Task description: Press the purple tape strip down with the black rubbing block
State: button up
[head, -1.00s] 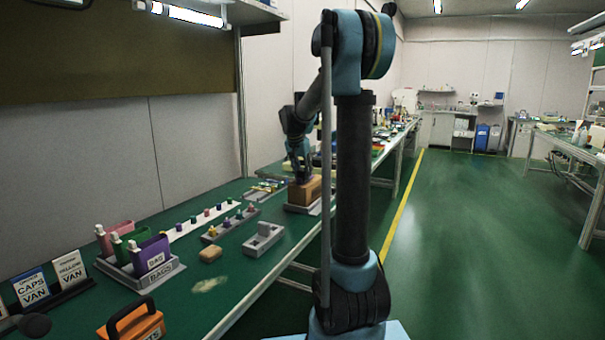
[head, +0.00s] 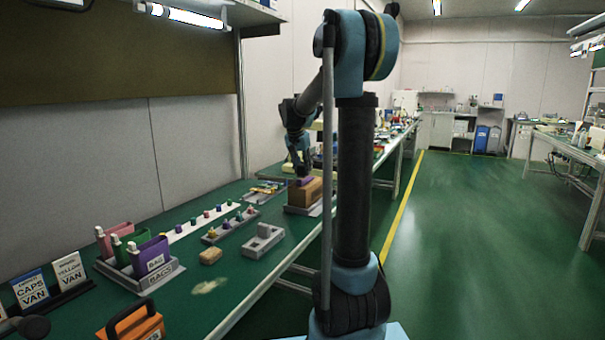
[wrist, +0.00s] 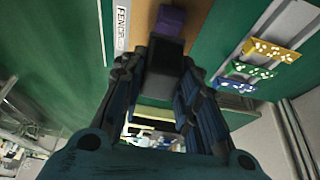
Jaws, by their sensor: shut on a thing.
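The brown box (head: 301,195) stands in a grey tray (head: 296,211) on the green bench. The purple tape strip (head: 305,181) lies on its top; the strip's end also shows in the wrist view (wrist: 170,18). My gripper (head: 300,171) is over the box in the head view. In the wrist view my gripper (wrist: 161,70) is shut on the black rubbing block (wrist: 165,54), which lies between the strip and the camera and covers part of the view of the box top. I cannot tell whether the block touches the strip.
Yellow (wrist: 270,50), green (wrist: 248,69) and blue (wrist: 234,86) pieces lie beside the box.

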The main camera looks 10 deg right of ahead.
jog(key=shift+r, duration=2.15)
